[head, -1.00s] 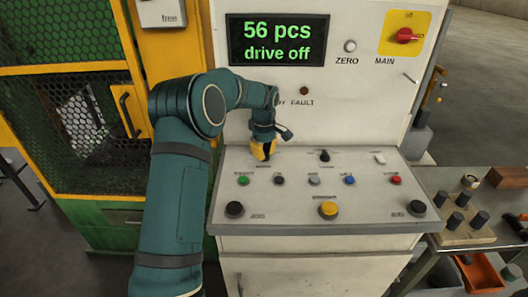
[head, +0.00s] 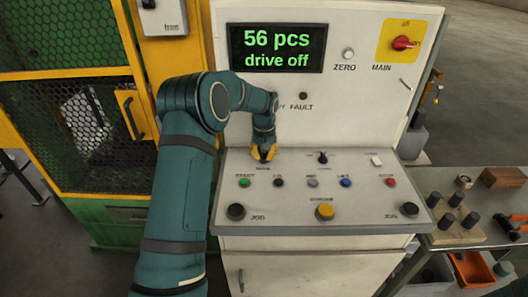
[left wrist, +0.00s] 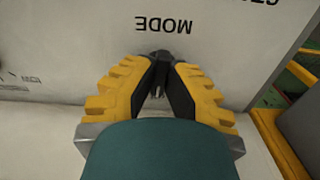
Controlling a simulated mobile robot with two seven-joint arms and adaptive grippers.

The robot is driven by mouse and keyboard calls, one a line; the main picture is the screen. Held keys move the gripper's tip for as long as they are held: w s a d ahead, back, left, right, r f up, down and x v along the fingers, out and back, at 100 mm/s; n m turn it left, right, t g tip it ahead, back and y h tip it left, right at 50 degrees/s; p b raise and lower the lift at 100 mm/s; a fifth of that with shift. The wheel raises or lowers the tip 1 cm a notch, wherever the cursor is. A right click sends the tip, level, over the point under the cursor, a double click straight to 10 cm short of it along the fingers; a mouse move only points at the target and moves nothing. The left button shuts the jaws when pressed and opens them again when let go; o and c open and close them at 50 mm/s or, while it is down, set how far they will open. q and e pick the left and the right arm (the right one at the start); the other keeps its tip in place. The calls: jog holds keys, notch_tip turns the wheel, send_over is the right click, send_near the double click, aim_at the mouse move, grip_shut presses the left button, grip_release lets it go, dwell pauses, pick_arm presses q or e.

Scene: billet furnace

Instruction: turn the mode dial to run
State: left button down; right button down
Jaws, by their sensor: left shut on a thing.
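The mode dial (left wrist: 160,55) is a small dark knob on the sloping panel, beside the upside-down MODE lettering in the left wrist view. My left gripper (head: 264,154) points down at the panel's upper left. In the left wrist view its yellow-backed, black-padded fingers (left wrist: 161,72) are closed around the dial. The fingers hide most of the dial, and I cannot read its pointer setting. The display (head: 276,48) reads "56 pcs, drive off". My right gripper is not in view.
The white console panel (head: 300,216) carries another black selector (head: 322,157), a row of coloured buttons, a yellow button (head: 325,211) and two black jog buttons. A red main switch (head: 403,42) is at upper right. A side table with black cylinders on a block (head: 456,232) stands at right.

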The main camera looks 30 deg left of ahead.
aim_at(264, 155)
pick_arm(q)
jog(key=m+p, duration=0.1)
jog(key=m, duration=0.3)
jog(key=shift+m, duration=0.3)
jog(key=shift+f+m+p, duration=0.15)
jog(key=shift+m+p, duration=0.3)
jog(key=shift+m, duration=1.45)
jog(key=c, duration=1)
grip_release()
notch_tip(264, 155, up, 12)
